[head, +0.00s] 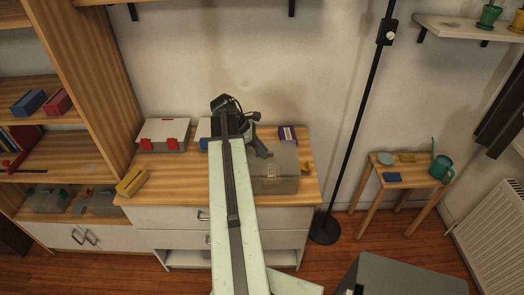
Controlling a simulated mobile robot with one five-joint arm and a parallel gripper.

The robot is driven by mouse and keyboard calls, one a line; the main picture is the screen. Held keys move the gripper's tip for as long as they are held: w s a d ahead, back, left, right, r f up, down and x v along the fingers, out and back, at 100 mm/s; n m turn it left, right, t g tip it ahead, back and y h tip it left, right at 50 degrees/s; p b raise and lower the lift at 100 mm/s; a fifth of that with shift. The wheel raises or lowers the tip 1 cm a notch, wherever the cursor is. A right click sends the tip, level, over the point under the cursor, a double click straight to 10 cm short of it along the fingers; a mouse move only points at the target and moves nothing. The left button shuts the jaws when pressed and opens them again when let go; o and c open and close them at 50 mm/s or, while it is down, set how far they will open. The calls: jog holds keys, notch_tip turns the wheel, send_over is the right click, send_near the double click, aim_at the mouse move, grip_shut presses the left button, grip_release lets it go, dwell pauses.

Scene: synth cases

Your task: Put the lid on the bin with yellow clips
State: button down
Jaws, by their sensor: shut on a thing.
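A grey-brown translucent lid-like piece (284,182) is at the right part of the cabinet top, with a small pale patch near its middle. My gripper (263,152) is shut at its far left edge and appears to hold it. A small yellow spot (308,166) shows just right of the piece; it may be a clip of a bin mostly hidden under or behind it. I cannot tell whether the piece rests on a bin or hangs above it. My arm hides part of the cabinet top.
On the wooden cabinet top (185,185) stand a white-lidded bin with red clips (163,134), a partly hidden blue and white bin (203,130), a purple box (288,135) and a yellow box (131,181). A black pole (358,125) rises right of the cabinet.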

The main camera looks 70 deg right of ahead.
jog(key=shift+f+b, duration=0.85)
jog(key=shift+f, duration=0.05)
jog(key=c, duration=1.4)
grip_release()
jog(key=shift+o, duration=0.2)
jog(key=p+v, duration=0.7)
jog(key=v, duration=0.1)
jog(key=shift+s+r, duration=0.1)
